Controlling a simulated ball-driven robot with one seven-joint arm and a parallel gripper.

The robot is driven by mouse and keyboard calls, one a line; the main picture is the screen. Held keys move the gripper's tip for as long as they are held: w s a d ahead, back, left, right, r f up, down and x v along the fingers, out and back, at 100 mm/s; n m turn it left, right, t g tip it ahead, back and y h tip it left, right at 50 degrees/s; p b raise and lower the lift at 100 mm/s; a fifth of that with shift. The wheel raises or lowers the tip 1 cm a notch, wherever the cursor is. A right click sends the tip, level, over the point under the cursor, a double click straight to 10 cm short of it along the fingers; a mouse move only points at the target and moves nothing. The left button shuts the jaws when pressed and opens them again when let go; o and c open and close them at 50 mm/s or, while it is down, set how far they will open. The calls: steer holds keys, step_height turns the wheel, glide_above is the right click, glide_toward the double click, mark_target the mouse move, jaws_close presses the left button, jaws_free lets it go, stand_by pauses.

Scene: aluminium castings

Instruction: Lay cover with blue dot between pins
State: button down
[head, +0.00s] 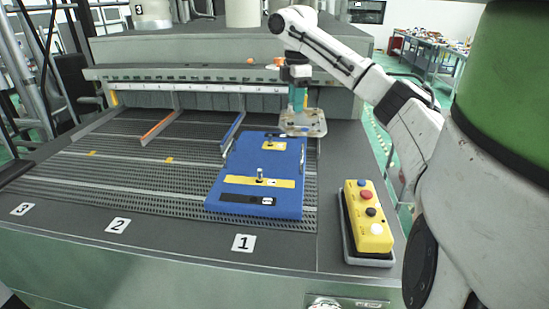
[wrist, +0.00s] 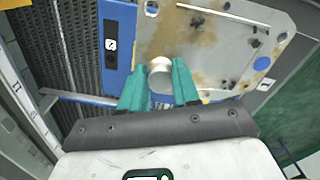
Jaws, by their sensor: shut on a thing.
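My gripper (head: 298,100) is at the upper right of the blue fixture (head: 230,193) and holds the cover (head: 303,122) raised by its far right corner. In the wrist view, the teal fingers (wrist: 160,82) are shut on a round metal knob of the cover. The cover (wrist: 215,50) is a flat grey plate with brown stains, and a blue dot (wrist: 262,64) shows near its right edge. On the fixture, one pin (head: 260,175) stands at a yellow strip near the front and another pin (head: 270,142) at a yellow patch farther back. The fixture also shows beside the cover in the wrist view (wrist: 118,50).
A yellow button box (head: 368,220) stands right of the fixture. A grated conveyor bed (head: 130,170) with orange (head: 157,129) and blue (head: 234,128) dividers lies left. Number plates mark the front edge, with plate 1 (head: 243,243) before the fixture. The fixture's top is largely clear.

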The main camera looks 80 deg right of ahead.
steer(key=s, duration=0.1)
steer(key=s+d, duration=0.1)
steer(key=s, duration=0.1)
steer(key=shift+d+r, duration=0.25)
steer(key=shift+r, duration=0.05)
steer(key=w+a+f+p, duration=0.2)
steer(key=w+a+f, duration=0.15)
steer(key=w, duration=0.45)
glide_toward(261, 152)
steer(key=shift+s+d+f+b, duration=0.25)
steer(key=shift+s+f+b, duration=0.15)
steer(key=shift+s, duration=0.15)
steer(key=shift+w+f, duration=0.2)
steer(key=shift+f, duration=0.1)
steer(key=shift+w+a+f+p, duration=0.1)
steer(key=shift+w+f+p, duration=0.1)
steer(key=shift+f, duration=0.75)
steer(key=shift+w+a+f+p, duration=0.1)
steer(key=shift+f+p, duration=0.05)
steer(key=shift+f, duration=0.8)
steer(key=shift+f, duration=0.1)
steer(key=c, duration=0.8)
jaws_free()
